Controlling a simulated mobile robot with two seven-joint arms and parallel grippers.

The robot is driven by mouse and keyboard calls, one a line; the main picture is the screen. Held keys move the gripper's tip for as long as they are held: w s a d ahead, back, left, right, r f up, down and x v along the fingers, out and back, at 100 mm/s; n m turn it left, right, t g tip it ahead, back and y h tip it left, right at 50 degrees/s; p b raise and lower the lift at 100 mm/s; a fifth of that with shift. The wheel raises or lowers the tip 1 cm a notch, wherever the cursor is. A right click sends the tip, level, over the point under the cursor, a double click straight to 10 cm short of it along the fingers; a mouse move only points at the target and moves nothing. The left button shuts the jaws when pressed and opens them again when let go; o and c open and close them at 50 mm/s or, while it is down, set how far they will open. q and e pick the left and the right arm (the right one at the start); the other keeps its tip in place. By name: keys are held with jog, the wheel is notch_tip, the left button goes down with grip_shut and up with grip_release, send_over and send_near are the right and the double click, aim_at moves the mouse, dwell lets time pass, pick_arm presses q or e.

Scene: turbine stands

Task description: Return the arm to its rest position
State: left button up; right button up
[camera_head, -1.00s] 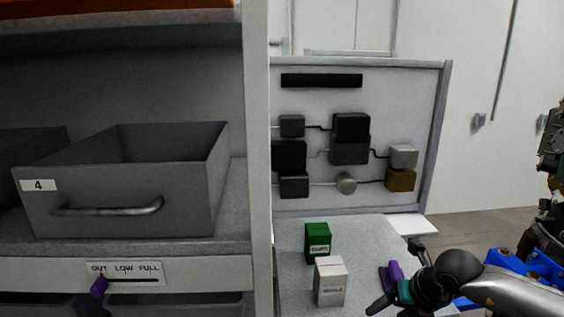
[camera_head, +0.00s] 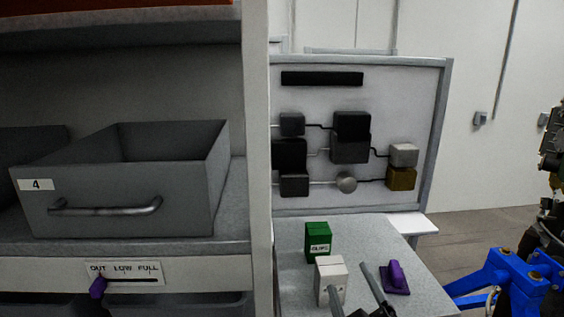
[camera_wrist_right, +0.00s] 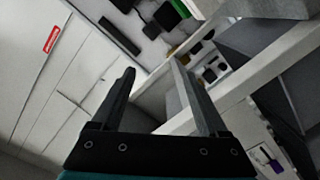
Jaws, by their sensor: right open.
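My right gripper (camera_head: 350,277) shows at the bottom of the head view. Only its two dark fingers show there, pointing up and apart with nothing between them, in front of the grey table. In the right wrist view my right gripper (camera_wrist_right: 153,68) is open and empty, with its fingers spread. The rest of the right arm is out of the head view. My left gripper is not in view.
The grey table (camera_head: 378,236) holds a green box (camera_head: 318,240), a white box (camera_head: 331,272) and a purple-handled piece (camera_head: 396,278). A shelf (camera_head: 256,130) with a grey bin 4 (camera_head: 120,212) stands left. A blue stand (camera_head: 515,275) is at right.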

jog(key=s+d+f+m+g+h, duration=0.35)
jog(key=s+f+g, duration=0.2)
jog(key=f, duration=0.35)
jog(key=s+f+m+g+y, duration=0.15)
jog(key=s+f+g, duration=0.3)
jog(key=s, duration=0.45)
jog(key=s+f+m+g+y, duration=0.15)
jog(key=s+f+g, duration=0.35)
jog(key=s, duration=0.5)
notch_tip(320, 180, down, 28)
jog(key=s+b, duration=0.2)
jog(key=b, duration=0.4)
jog(key=s+d+f+g+b, duration=0.1)
jog(key=s+d+f+b, duration=0.2)
jog(key=s+f, duration=1.2)
notch_tip(320, 180, down, 4)
jog(key=shift+r+g+b, duration=0.25)
jog(key=shift+g+b, duration=0.05)
jog(key=shift+b, duration=0.55)
